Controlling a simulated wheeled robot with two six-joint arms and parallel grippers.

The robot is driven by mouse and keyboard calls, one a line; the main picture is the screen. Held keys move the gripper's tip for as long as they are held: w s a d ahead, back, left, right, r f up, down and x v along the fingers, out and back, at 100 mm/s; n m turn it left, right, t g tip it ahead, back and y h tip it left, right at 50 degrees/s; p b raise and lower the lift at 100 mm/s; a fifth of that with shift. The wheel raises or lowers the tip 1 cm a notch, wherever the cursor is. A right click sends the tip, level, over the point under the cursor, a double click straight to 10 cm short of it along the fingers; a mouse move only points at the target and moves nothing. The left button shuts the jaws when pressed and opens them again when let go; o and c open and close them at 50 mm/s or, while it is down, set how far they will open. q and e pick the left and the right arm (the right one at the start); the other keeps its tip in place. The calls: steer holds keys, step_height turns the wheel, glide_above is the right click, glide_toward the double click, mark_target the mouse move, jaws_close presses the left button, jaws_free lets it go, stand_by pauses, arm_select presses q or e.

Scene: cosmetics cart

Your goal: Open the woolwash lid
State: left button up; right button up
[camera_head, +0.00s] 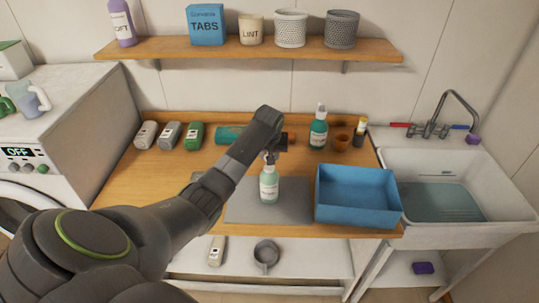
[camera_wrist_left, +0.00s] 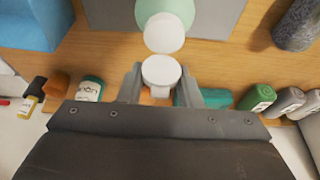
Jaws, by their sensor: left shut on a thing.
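The woolwash is a pale green bottle (camera_head: 269,187) with a white label, upright on a grey mat (camera_head: 240,205) on the wooden worktop. In the left wrist view its green shoulder (camera_wrist_left: 173,8) shows with a white round top (camera_wrist_left: 164,33) on it. A second white round piece, the lid (camera_wrist_left: 161,71), sits between the fingers of my left gripper (camera_wrist_left: 160,82), close against the edge of the first. My left gripper (camera_head: 270,154) is shut on this lid just above the bottle. Whether the lid is still hinged to the bottle is unclear. My right gripper is out of view.
A blue box (camera_head: 356,216) stands right of the bottle. Behind are a teal pump bottle (camera_head: 318,133), a brown pot (camera_head: 341,140) and a lying teal bottle (camera_head: 228,134), partly hidden by my arm.

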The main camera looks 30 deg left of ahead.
arm_select(q)
steer(key=shift+a+f+g+h, duration=0.1)
steer(key=shift+f+g+h, duration=0.1)
steer(key=shift+g+h, duration=0.35)
steer(key=shift+f+g, duration=0.1)
steer(key=shift+g, duration=0.15)
steer(key=o, duration=1)
steer(key=shift+w, duration=0.15)
